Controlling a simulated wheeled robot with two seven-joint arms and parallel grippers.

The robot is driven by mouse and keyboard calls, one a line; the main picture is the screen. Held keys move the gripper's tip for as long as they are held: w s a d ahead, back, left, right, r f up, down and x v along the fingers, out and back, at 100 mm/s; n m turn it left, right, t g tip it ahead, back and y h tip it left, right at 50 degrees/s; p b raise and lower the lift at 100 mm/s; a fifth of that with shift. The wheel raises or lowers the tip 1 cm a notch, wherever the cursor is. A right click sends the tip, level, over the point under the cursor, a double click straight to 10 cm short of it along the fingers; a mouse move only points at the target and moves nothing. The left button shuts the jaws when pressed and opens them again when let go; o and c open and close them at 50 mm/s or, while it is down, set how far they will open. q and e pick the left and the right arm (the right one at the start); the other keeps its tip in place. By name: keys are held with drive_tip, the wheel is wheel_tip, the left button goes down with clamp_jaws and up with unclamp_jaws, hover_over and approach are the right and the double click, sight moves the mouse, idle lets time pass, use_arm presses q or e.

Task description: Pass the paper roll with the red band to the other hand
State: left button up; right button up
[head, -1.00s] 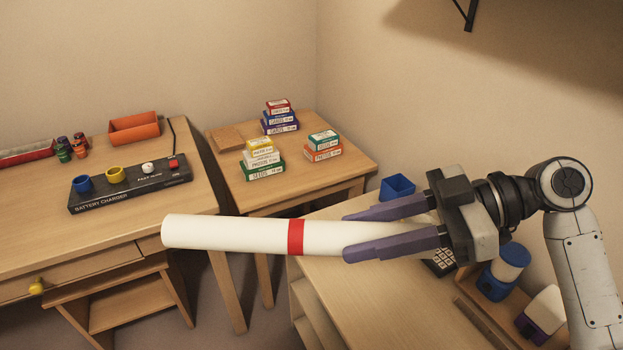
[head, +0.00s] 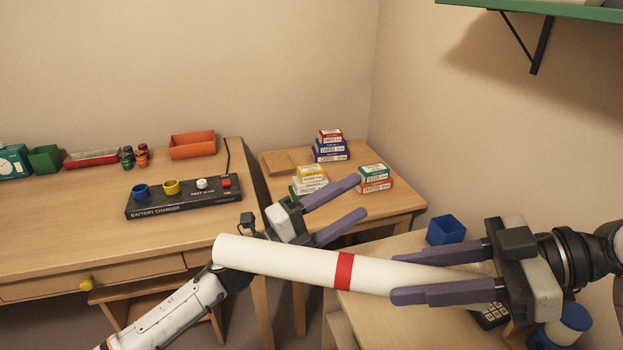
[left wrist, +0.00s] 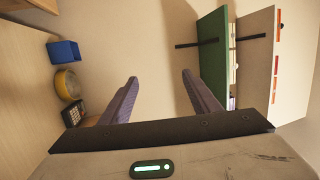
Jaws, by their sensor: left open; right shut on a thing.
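The white paper roll (head: 290,265) with a red band (head: 344,271) lies nearly level across the head view, its left end free. My right gripper (head: 395,278) is shut on the roll's right part, and its fingers hide some of it. My left gripper (head: 358,198) is open and empty. It appears above and partly behind the roll, its fingers pointing right, apart from the red band. In the left wrist view my left gripper (left wrist: 160,80) has nothing between its fingers, and the roll does not show there.
A desk with a battery charger (head: 184,198) stands at left. A small table (head: 400,205) holds stacked card boxes. A blue open box (head: 446,230) stands on the right desk, and it also shows in the left wrist view (left wrist: 63,51). A green shelf (head: 560,8) is at upper right.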

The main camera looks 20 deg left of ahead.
use_arm(q)
wheel_tip(320, 180, up, 7)
drive_tip(key=d+m+g+h, duration=0.2)
drive_tip(key=m+g+h, duration=0.15)
drive_tip(key=m, duration=0.35)
drive_tip(key=s+d+r+m+g+h, duration=0.1)
drive_tip(key=s+d+r+m+g, duration=0.45)
drive_tip(key=m+g, duration=0.2)
drive_tip(key=m+g+y, duration=0.4)
drive_tip(key=m+y, duration=0.9)
drive_tip(key=y, duration=0.2)
approach(346, 260)
drive_tip(key=shift+h, duration=0.25)
drive_tip(key=x, duration=1)
drive_tip(key=shift+a+f, duration=0.1)
drive_tip(key=shift+a, duration=0.1)
